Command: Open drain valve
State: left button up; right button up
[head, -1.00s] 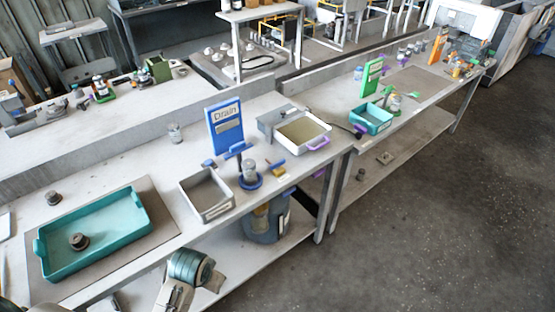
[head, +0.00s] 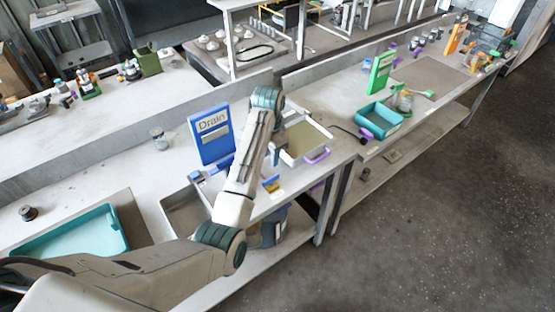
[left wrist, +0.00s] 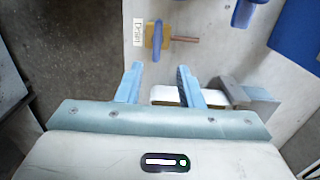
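The drain valve is a small yellow block with a blue handle (left wrist: 154,34) and a copper-coloured stem, beside a "Drain" label, in the upper middle of the left wrist view. In the head view the small blue and yellow valve (head: 271,183) sits near the bench's front edge, just right of my left arm. My left gripper (left wrist: 159,80) is open, its two blue fingers apart and nothing between them. The valve lies beyond the fingertips, not touching them. My right gripper is not in view.
A blue "Drain" sign (head: 212,135) stands behind my left arm. A white tray with a purple handle (head: 316,155) is to the right. A grey bin (head: 180,208) and teal tray (head: 70,238) are left. A blue container (head: 270,228) stands below the bench, partly hidden by my arm.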

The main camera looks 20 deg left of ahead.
aim_at(271, 177)
pick_arm(q)
notch_tip(271, 177, down, 9)
jog(key=shift+s+p, duration=0.1)
jog(key=shift+p, duration=1.05)
jog(key=shift+s+f, duration=0.1)
jog(key=shift+s, duration=0.05)
jog(key=shift+s+d, duration=0.1)
jog(key=shift+s, duration=0.1)
jog(key=shift+w+f, duration=0.1)
jog(key=shift+w, duration=0.1)
grip_shut()
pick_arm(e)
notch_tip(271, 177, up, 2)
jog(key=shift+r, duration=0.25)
